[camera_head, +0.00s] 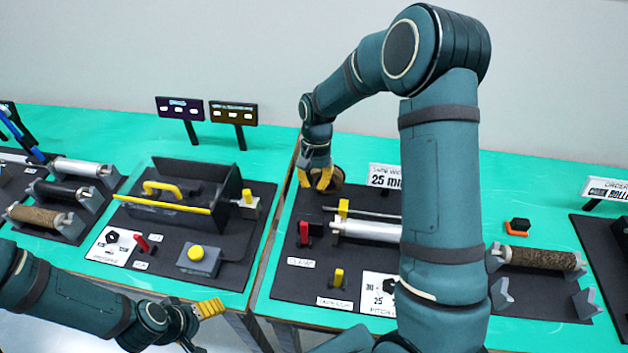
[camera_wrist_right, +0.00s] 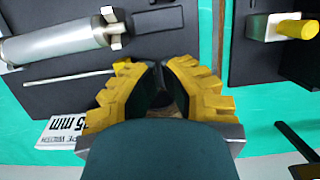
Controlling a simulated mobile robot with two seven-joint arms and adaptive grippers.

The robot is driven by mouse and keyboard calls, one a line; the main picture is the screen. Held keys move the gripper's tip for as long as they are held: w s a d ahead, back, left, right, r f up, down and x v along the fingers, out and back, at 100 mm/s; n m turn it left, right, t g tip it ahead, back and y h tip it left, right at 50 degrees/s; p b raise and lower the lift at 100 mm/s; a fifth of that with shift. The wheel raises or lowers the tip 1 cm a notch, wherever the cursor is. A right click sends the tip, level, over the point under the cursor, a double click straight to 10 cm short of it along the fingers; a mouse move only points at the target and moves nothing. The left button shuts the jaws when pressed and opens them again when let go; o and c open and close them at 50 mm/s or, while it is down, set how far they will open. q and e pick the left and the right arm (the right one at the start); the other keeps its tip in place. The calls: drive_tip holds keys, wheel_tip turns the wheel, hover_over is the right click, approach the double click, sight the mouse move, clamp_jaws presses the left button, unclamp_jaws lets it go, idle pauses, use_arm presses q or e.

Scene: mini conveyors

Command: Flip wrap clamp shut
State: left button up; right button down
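A small red piece with a black part beside it (camera_head: 305,234) stands upright on the dark board (camera_head: 340,275), just behind a label that seems to read "clamp". The board also bears a light roller (camera_head: 366,230), which shows in the right wrist view too (camera_wrist_right: 60,42). My right gripper (camera_head: 315,180) is at the board's back left corner, behind and apart from the red piece. Its yellow fingers (camera_wrist_right: 155,75) look spread. My left gripper (camera_head: 209,308) hangs low at the front, away from the board.
A thin rod (camera_head: 362,213) lies behind the roller, with a yellow-topped post (camera_head: 343,207) at its left end. A "25 mm" sign (camera_head: 385,176) stands at the back. A neighbouring station with a dark open box (camera_head: 190,185) is on the left. My right arm hides the board's right part.

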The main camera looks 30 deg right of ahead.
sight(310, 223)
drive_tip(key=x, duration=0.7)
drive_tip(key=shift+s+a+r, duration=0.25)
drive_tip(key=shift+s+a, duration=0.5)
drive_tip(key=shift+s, duration=0.25)
use_arm(q)
drive_tip(key=shift+f, duration=0.1)
use_arm(e)
drive_tip(key=shift+s+a, duration=0.4)
drive_tip(key=shift+s, duration=0.15)
